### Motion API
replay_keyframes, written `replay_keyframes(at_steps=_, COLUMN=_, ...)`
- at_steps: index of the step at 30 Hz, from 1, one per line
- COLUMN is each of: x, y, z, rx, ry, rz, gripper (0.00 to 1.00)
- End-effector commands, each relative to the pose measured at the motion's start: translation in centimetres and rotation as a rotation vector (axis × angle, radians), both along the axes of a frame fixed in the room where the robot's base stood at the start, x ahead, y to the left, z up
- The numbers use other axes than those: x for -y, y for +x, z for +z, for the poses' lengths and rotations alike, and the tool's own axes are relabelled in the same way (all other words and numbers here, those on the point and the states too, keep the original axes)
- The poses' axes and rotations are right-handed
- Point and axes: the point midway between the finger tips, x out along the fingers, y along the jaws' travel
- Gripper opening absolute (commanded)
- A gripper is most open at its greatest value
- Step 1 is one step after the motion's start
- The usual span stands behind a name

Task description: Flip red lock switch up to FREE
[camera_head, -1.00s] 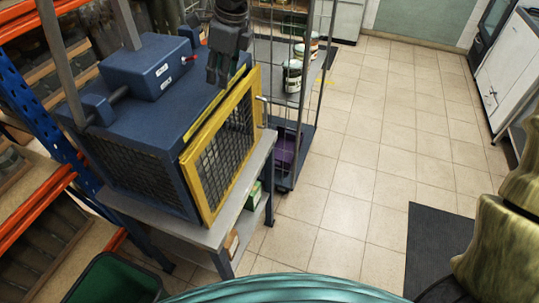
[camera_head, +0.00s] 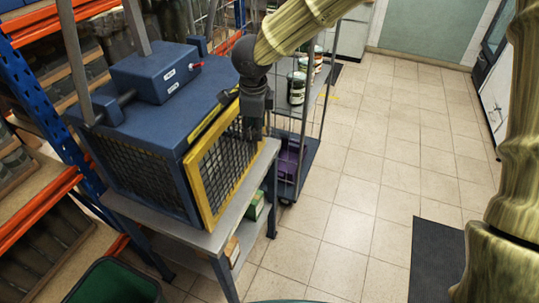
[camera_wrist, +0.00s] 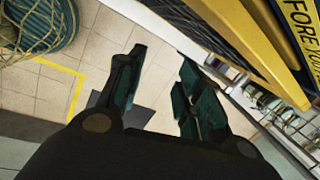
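A blue machine (camera_head: 125,130) with mesh sides and a yellow-framed mesh door (camera_head: 192,182) stands on a grey stand. On its top is a smaller blue box (camera_head: 150,68) with white labels. A small red tip (camera_head: 197,66) sticks out of this box's right side on a short stem; which way it is set is too small to tell. My gripper (camera_head: 252,138) points down in front of the door's upper far part, apart from the red tip. In the wrist view its two fingers (camera_wrist: 163,65) are spread with nothing between them. A yellow edge with black lettering (camera_wrist: 291,40) shows beside them.
A wire cage trolley (camera_head: 300,115) with several jars and a purple crate (camera_head: 290,160) stands just behind my gripper. An orange and blue rack (camera_head: 30,75) is at the left, a dark green bin (camera_head: 110,283) at the lower left.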

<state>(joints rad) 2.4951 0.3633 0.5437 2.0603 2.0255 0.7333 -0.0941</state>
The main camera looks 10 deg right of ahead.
Motion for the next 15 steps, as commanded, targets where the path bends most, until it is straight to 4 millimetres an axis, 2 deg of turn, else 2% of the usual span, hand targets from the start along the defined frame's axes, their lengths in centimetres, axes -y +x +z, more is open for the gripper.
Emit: replay_keyframes(at_steps=15, x=2.7, y=-1.0, z=-7.1, rx=-0.007, ry=-0.127, rz=0.126, gripper=0.36)
